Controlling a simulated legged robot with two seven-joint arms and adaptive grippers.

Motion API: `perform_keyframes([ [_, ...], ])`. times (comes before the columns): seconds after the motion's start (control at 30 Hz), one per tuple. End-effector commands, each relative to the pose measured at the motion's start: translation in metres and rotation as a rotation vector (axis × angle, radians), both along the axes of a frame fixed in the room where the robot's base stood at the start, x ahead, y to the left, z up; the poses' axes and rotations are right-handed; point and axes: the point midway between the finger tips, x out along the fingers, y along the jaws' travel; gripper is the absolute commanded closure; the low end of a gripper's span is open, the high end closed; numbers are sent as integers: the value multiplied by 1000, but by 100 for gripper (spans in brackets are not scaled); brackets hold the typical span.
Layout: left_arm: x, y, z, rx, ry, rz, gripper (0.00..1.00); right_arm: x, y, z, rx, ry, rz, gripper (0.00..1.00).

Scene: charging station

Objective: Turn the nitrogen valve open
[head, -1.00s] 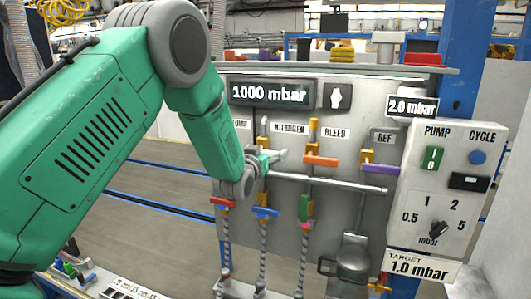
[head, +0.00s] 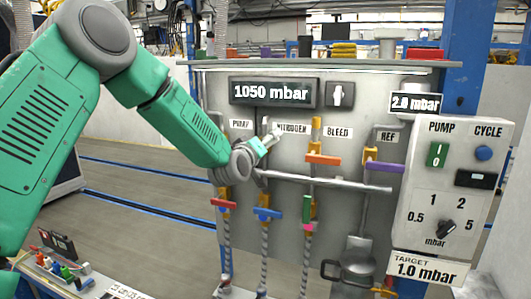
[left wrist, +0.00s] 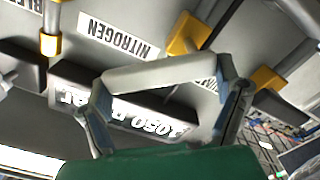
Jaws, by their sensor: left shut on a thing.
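The NITROGEN label (head: 293,128) is on the grey panel (head: 225,110), between the PUMP and BLEED labels. It shows upside down in the left wrist view (left wrist: 118,38). My left gripper (head: 265,147) is at the panel just left of and below this label. In the left wrist view its fingers (left wrist: 165,76) are shut on a pale grey bar, which appears to be the nitrogen valve handle (left wrist: 160,72). The handle's pale end (head: 273,137) shows in the head view, tilted up to the right. My arm hides the valve body. My right gripper is not in view.
The pressure display (head: 270,93) reads 1050 mbar. An orange bleed handle (head: 323,160) and purple REF handle (head: 384,166) are to the right. Red (head: 223,203), blue (head: 267,213) and green (head: 306,207) handles sit below. A control box (head: 450,200) stands at right.

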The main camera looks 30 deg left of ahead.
Motion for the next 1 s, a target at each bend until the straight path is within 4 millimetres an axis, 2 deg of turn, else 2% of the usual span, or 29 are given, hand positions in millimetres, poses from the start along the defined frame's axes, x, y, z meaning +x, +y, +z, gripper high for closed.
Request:
perform_keyframes([
  [0.6, -4, 21, 5, -561, -139, -1, 67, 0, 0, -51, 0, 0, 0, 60],
  [1.0, -6, 30, 5, -800, -196, 1, 67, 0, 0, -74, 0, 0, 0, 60],
])
